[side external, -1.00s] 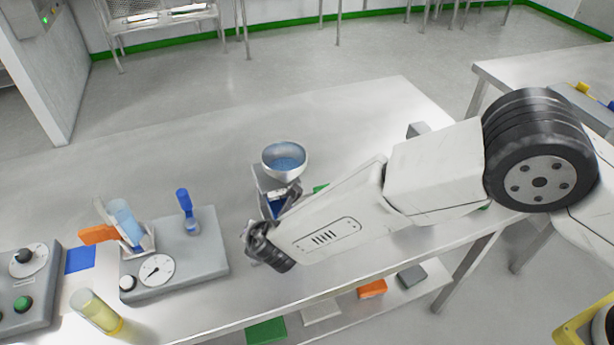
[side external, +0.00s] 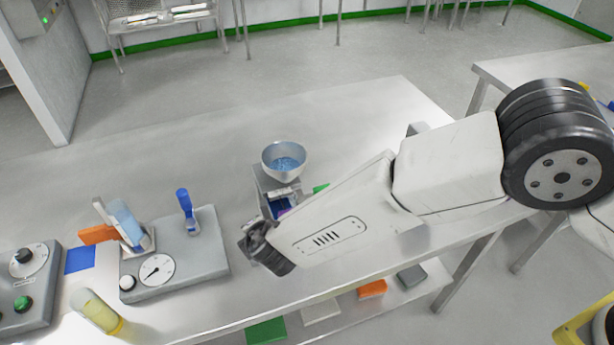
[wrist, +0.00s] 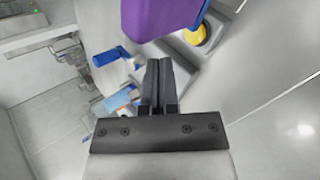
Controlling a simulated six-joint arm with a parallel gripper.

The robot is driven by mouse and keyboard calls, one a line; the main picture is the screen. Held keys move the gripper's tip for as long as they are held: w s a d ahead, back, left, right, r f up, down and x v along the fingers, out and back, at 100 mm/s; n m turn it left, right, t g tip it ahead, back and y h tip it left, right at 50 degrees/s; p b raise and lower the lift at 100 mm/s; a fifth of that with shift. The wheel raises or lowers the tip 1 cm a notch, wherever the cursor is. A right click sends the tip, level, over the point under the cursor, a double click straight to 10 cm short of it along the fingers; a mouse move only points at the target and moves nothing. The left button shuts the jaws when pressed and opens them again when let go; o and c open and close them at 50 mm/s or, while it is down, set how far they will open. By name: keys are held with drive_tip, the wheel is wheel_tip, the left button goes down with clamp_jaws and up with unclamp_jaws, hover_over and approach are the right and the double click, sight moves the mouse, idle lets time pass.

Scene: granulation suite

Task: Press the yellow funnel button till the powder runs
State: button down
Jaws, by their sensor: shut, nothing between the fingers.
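A metal funnel bowl (side external: 284,160) with blue powder in it tops a grey stand on the bench. A purple container (side external: 284,212) with a blue part above it shows just below the bowl. The purple shape (wrist: 165,15) fills the top middle of the wrist view. A round yellow button (wrist: 195,36) sits on a grey body to its right, partly hidden by it. My gripper (wrist: 160,68) is shut and empty, its fingertips apart from the button in the picture, below and left of it. In the side view my gripper (side external: 262,246) is in front of the stand and hides its lower part.
Left of the stand is a grey block (side external: 205,255) with a blue-handled lever (side external: 186,203), a dial and a pale-blue vial (side external: 126,222). A yellow vial (side external: 97,312) lies near the front edge. The bench (side external: 370,115) behind the funnel is clear.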

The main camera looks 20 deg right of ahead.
drive_tip(key=s+r+m, duration=0.2)
drive_tip(key=m, duration=0.9)
drive_tip(key=s+r+m, duration=0.3)
drive_tip(key=m, duration=0.8)
drive_tip(key=shift+s+r+h, duration=0.15)
drive_tip(key=shift+s+h, duration=0.05)
drive_tip(key=shift+h, duration=0.1)
drive_tip(key=shift+w, duration=0.1)
drive_tip(key=x, duration=1)
drive_tip(key=shift+f, duration=2.1)
